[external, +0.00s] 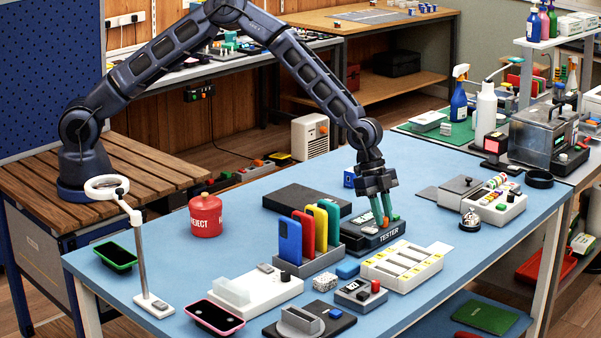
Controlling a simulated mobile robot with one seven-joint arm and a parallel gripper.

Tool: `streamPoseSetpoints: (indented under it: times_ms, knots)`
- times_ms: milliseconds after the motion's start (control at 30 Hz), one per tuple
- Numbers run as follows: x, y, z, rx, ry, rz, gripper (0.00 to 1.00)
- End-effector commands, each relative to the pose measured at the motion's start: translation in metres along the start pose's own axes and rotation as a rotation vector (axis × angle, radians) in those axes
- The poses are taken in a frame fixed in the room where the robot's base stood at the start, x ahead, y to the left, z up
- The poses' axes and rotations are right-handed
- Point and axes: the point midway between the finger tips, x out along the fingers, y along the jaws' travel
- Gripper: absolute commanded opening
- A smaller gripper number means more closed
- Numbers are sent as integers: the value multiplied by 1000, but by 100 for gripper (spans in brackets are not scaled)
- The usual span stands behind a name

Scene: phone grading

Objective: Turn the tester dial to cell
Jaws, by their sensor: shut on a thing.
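The tester (388,238) is a dark box with white lettering on its front, standing near the middle of the blue table. My gripper (384,222) points down onto the top of the tester, with its green fingers together at the dial. The fingers are shut on the dial, which they and the gripper body mostly hide. The dial's pointer and the cell mark are too small to read here.
A rack of upright coloured phones (308,238) stands close left of the tester. A cream slotted tray (403,265) lies in front of it. A red reject pot (206,215) stands farther left. The blue tabletop (480,260) is clear at the right front.

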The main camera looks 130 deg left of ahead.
Motion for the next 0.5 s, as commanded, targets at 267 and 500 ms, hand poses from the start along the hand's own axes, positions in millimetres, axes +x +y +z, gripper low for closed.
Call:
streamPoseSetpoints:
  times_ms: [267,500]
  knots:
    - [1,-1,1,116,-2,50,0]
    - [1,-2,2,155,-3,65,0]
